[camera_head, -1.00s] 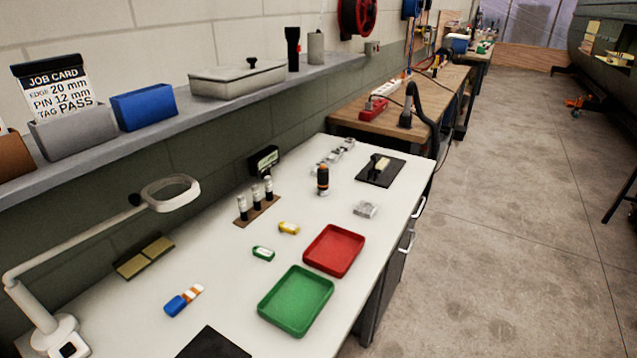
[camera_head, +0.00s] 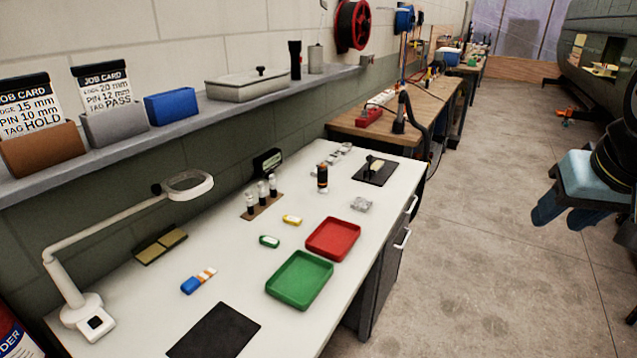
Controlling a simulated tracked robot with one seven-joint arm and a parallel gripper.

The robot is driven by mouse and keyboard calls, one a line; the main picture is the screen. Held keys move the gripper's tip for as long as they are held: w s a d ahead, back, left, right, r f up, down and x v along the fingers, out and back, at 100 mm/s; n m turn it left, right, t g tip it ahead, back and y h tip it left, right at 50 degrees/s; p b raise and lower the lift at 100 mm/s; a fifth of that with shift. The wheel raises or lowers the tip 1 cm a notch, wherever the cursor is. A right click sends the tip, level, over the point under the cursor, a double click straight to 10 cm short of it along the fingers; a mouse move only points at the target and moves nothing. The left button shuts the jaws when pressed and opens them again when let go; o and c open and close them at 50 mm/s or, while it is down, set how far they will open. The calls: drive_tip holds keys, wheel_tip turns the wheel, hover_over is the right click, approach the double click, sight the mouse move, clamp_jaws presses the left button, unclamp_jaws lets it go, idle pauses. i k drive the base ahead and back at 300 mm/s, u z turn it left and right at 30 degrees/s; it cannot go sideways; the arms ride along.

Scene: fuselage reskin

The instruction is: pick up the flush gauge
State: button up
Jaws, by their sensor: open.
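My gripper (camera_head: 563,218) hangs at the right edge, pale blue with dark blue fingers apart and empty. It is over the floor side, well right of the white bench. I cannot tell for certain which item is the flush gauge. Candidates on the bench's far part are an upright black and orange cylinder (camera_head: 322,178), a small pale tool on a black mat (camera_head: 372,180), a clear-grey block (camera_head: 361,204) and a dark device with a display (camera_head: 268,162) by the wall. Nothing is near my gripper.
The white bench (camera_head: 140,300) carries a green tray (camera_head: 300,280), a red tray (camera_head: 333,238), a rack of vials (camera_head: 262,197), small green and yellow tags, and a lamp (camera_head: 187,184). A shelf (camera_head: 200,125) runs above. The floor (camera_head: 470,260) right of the bench is clear.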

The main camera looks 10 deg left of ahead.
sight(321, 174)
drive_tip(key=i, duration=1)
